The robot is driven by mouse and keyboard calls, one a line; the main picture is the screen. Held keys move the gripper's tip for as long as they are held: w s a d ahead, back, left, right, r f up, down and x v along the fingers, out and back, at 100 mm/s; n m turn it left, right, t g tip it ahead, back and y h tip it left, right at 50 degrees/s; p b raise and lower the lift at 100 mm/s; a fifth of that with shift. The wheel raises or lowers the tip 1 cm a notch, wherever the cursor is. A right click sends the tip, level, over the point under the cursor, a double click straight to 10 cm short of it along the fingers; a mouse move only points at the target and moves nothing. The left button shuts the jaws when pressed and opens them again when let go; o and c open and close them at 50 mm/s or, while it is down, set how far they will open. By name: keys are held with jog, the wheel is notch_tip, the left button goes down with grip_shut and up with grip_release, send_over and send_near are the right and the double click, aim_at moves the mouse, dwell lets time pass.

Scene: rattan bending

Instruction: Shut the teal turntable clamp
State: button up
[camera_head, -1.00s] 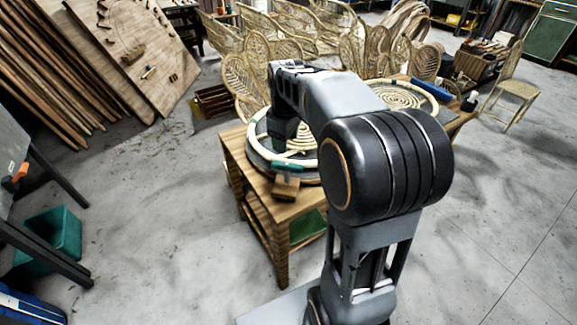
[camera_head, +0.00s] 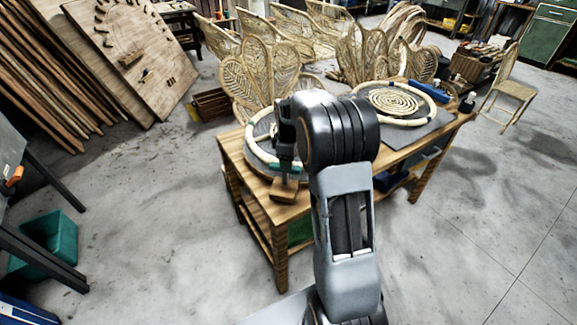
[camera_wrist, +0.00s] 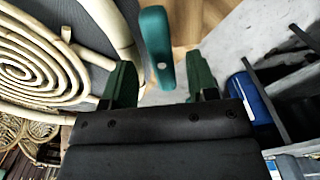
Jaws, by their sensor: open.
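The teal turntable clamp shows in the wrist view as a rounded teal lever (camera_wrist: 157,47) with a small hole near its lower end. In the head view a small teal part of it (camera_head: 286,168) shows above a wooden block at the turntable's front edge. The turntable (camera_head: 252,160) carries a pale rattan ring and is partly hidden by my arm. My gripper (camera_wrist: 163,83) is open, with one dark green finger on each side of the lever's lower end in the picture. I cannot tell whether either finger touches the lever. In the head view my gripper (camera_head: 286,153) is just above the clamp.
The wooden table (camera_head: 262,205) holds the turntable at its left end. A second rattan spiral (camera_head: 397,102) lies on a grey mat to the right. A blue tool (camera_head: 429,91) lies behind it. Rattan chair backs (camera_head: 272,70) stand behind the table.

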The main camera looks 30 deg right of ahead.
aim_at(285, 174)
jog(key=shift+f, duration=1.45)
jog(key=c, duration=0.9)
